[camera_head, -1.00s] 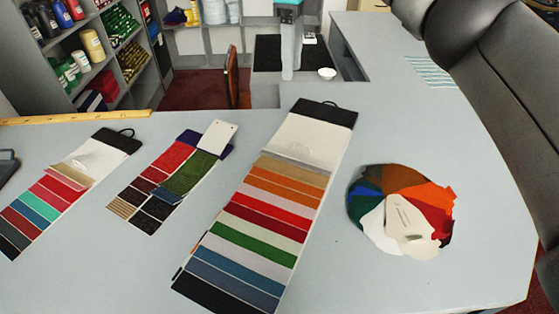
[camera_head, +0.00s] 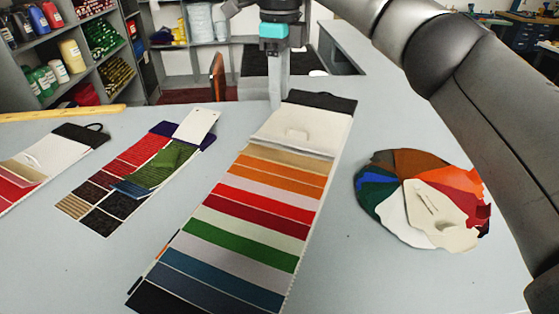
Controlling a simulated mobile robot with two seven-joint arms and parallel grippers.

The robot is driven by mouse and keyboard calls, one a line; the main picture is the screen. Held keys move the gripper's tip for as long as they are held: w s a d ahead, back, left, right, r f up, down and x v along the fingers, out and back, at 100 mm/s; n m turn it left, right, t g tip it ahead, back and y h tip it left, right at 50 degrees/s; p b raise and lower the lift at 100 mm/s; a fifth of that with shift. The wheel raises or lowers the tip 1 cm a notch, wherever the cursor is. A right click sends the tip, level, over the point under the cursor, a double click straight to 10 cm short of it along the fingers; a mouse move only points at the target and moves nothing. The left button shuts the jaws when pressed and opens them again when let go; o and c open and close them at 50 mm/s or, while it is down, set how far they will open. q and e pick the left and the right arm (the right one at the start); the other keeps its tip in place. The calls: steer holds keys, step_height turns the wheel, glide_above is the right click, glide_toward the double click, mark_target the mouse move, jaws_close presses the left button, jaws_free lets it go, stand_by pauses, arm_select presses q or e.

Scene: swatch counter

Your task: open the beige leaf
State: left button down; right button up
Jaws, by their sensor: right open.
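A long swatch card (camera_head: 268,263) with a black top edge and a white header (camera_head: 297,125) lies on the grey counter. Its topmost strip, just below the header, is a beige leaf (camera_head: 283,161), lying flat above orange, red, green and blue strips. A cream piece (camera_head: 447,222) also lies on top of a fan of coloured pieces at the right, so the colour alone is not unique. My right gripper (camera_head: 275,104) points down at the header's far end, its fingers seen edge-on, open and empty, apart from the beige leaf. My left gripper is out of view.
A smaller card (camera_head: 100,222) with a raised green leaf (camera_head: 160,166) and a white tag (camera_head: 196,125) lies left of centre. Another card (camera_head: 45,160) is cut off at the left edge. A wooden ruler (camera_head: 62,114) lies behind. Bare counter shows between cards.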

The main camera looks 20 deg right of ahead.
mark_target(279, 162)
step_height(279, 162, down, 14)
steer(key=shift+r+b, duration=0.1)
steer(key=shift+b, duration=1.15)
steer(key=shift+f, duration=0.6)
steer(key=c, duration=0.5)
jaws_close()
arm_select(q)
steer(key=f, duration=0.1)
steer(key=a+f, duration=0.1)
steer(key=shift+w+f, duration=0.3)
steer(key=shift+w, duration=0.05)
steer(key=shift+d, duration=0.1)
